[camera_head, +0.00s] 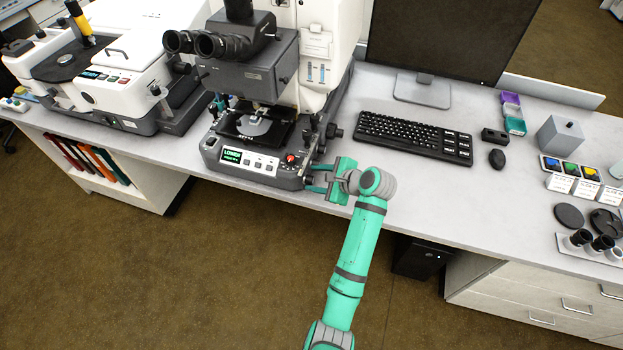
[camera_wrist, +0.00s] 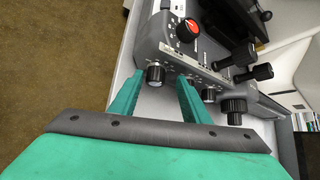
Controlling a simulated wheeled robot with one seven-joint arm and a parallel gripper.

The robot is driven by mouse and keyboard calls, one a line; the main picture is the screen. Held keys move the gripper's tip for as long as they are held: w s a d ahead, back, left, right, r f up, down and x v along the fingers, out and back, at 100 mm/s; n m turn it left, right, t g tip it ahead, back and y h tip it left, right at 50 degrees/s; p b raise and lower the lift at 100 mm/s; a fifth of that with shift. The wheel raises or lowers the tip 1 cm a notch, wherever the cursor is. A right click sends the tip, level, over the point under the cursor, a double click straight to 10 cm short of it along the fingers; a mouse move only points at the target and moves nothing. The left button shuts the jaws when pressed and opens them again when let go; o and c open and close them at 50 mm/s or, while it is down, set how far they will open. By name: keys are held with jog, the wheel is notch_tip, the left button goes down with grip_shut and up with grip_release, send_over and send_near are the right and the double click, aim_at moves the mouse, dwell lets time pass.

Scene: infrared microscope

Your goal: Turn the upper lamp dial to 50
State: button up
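The microscope (camera_head: 255,150) stands on the bench with its base at the front edge. A small dark dial with a pale face (camera_wrist: 155,74) sits on the side of its base. A similar small dial (camera_wrist: 208,95) sits farther right on that side. I cannot read their labels or settings, or tell for sure which is the upper lamp dial. My gripper (camera_head: 316,182) is at the right side of the base. In the wrist view my gripper (camera_wrist: 160,77) is open, its fingertips on either side of the first dial, with gaps showing.
A red knob (camera_wrist: 187,30) and a lit green display (camera_head: 232,155) are on the base's front panel. Larger black knobs (camera_wrist: 234,107) stick out farther along the side. A keyboard (camera_head: 414,137) lies to the right, with bare bench in front of it.

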jog(key=shift+a+f, duration=0.1)
jog(key=shift+f, duration=0.05)
jog(key=v, duration=1.1)
